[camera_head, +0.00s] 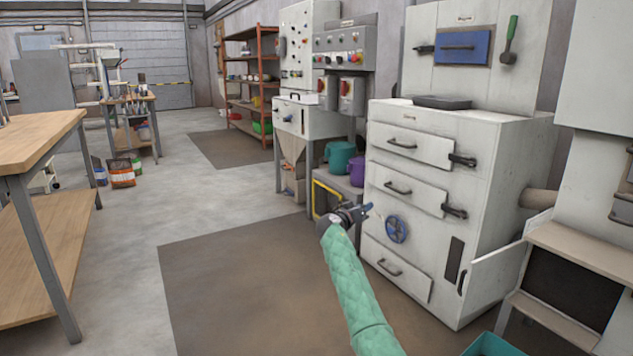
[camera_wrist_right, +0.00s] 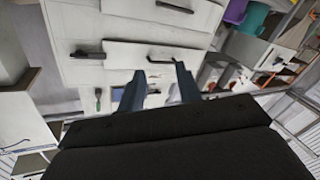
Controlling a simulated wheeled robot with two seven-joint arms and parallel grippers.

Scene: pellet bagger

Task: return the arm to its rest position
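My right arm, in a green sleeve (camera_head: 352,285), reaches up from the bottom of the head view. Its right gripper (camera_head: 362,211) is in front of the white drawer cabinet (camera_head: 492,165), left of the blue round handwheel (camera_head: 397,229). I cannot tell its distance from the cabinet front. In the right wrist view the two fingers (camera_wrist_right: 159,78) stand apart with nothing held between them. Behind them the cabinet front shows tilted, with a dark handle (camera_wrist_right: 160,57). My left gripper does not show.
A wooden workbench (camera_head: 35,138) stands at the left. A purple pot (camera_head: 357,170) and a teal pot (camera_head: 340,156) sit beside the cabinet. A teal bin (camera_head: 493,345) is at the bottom right. The brown mat (camera_head: 240,285) and grey floor left of my arm are clear.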

